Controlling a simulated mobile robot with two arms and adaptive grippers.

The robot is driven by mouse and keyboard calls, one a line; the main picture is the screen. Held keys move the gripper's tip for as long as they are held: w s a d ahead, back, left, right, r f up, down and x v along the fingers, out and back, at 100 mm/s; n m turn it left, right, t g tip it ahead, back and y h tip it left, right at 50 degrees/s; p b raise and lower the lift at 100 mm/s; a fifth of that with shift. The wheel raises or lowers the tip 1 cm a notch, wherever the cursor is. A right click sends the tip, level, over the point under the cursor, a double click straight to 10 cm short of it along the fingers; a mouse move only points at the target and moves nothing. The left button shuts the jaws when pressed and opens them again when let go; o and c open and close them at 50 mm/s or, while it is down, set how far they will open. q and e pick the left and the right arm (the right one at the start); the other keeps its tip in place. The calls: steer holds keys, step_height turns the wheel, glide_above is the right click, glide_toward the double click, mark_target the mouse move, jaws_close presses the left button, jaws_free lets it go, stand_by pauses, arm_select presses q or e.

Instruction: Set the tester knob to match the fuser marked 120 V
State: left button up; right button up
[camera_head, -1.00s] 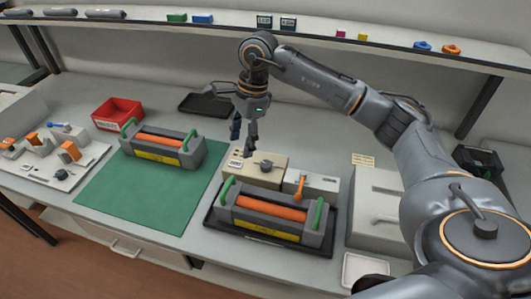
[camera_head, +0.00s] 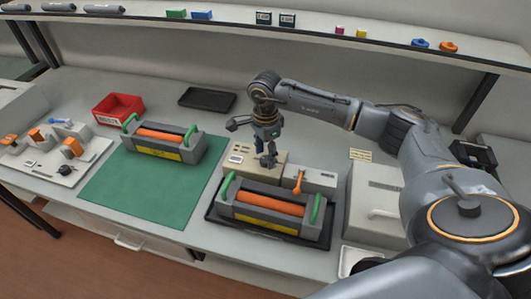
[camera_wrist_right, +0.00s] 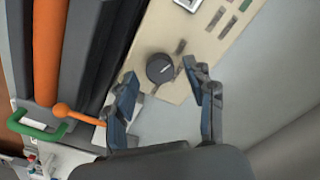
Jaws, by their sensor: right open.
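The beige tester box (camera_head: 238,158) stands behind the near fuser; its face also shows in the right wrist view (camera_wrist_right: 205,55). Its round dark knob (camera_wrist_right: 159,68) sits just ahead of the fingertips in that view; in the head view my gripper largely covers it. My right gripper (camera_head: 267,160) is open above the tester, fingers pointing down, with a fingertip on either side of the knob as seen from the wrist (camera_wrist_right: 161,78). I cannot tell whether they touch. One fuser (camera_head: 160,138) lies on the green mat, another (camera_head: 268,205) in a black tray. Their yellow labels are unreadable. My left gripper is out of view.
A grey box with an orange lever (camera_head: 299,182) adjoins the tester on the right. A large grey machine (camera_head: 378,200) stands farther right. A red bin (camera_head: 118,106) and an empty black tray (camera_head: 207,98) lie at the back. The green mat (camera_head: 125,190) has bare room in front.

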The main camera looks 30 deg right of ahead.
steer(key=shift+f, duration=0.6)
jaws_close()
